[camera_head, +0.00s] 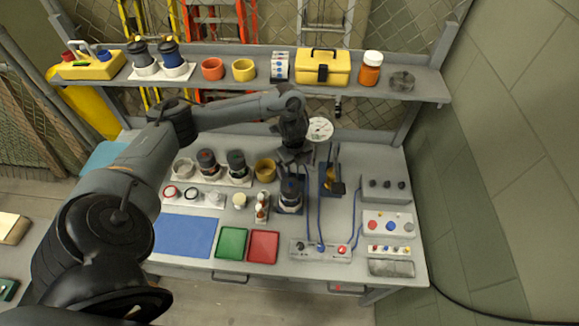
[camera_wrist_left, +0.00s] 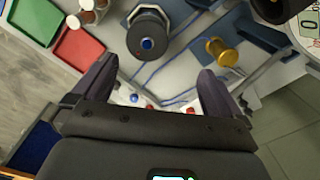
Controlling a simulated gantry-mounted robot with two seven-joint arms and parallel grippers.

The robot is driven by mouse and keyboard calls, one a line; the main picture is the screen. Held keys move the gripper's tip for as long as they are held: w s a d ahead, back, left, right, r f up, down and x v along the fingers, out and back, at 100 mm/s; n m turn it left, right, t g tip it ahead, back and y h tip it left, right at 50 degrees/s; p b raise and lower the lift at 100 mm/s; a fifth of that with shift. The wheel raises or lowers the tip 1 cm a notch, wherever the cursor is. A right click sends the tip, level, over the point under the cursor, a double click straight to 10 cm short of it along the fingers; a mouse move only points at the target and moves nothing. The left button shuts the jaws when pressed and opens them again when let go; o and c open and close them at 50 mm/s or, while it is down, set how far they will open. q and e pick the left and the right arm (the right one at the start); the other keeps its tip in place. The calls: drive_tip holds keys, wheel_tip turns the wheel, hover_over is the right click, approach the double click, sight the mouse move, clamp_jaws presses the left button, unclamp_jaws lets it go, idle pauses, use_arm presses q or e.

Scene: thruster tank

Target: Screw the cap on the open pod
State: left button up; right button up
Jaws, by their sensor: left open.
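A dark pod (camera_head: 290,197) stands upright in a light holder near the middle of the bench. In the left wrist view the pod (camera_wrist_left: 148,36) shows from above as a dark cylinder with a blue centre. Two more dark pods (camera_head: 206,163) (camera_head: 236,165) stand on a pale rack behind and to the left. My right gripper is out of view.
A brass-coloured part (camera_wrist_left: 221,51) sits on a blue holder right of the pod. Blue cables run to a control box (camera_head: 320,250). Green (camera_head: 231,242) and red (camera_head: 263,246) trays and a blue mat (camera_head: 185,235) lie at the front. A shelf (camera_head: 220,78) overhangs the back.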

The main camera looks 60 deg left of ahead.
sight(292, 187)
use_arm(q)
drive_tip(key=shift+s+d+f+g, duration=0.15)
drive_tip(key=shift+s+d+f, duration=0.2)
drive_tip(key=shift+f, duration=0.2)
drive_tip(key=shift+s+d+f+g, duration=0.15)
drive_tip(key=shift+s+d+f, duration=0.2)
drive_tip(key=shift+f, duration=0.2)
wheel_tip(292, 187, down, 8)
drive_tip(key=shift+s+a+r+b, duration=0.1)
drive_tip(key=shift+b, duration=0.9)
drive_tip(key=shift+f, duration=1.1)
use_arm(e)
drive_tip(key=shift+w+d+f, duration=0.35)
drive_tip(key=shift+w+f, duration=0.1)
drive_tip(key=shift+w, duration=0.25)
use_arm(q)
drive_tip(key=c, duration=0.9)
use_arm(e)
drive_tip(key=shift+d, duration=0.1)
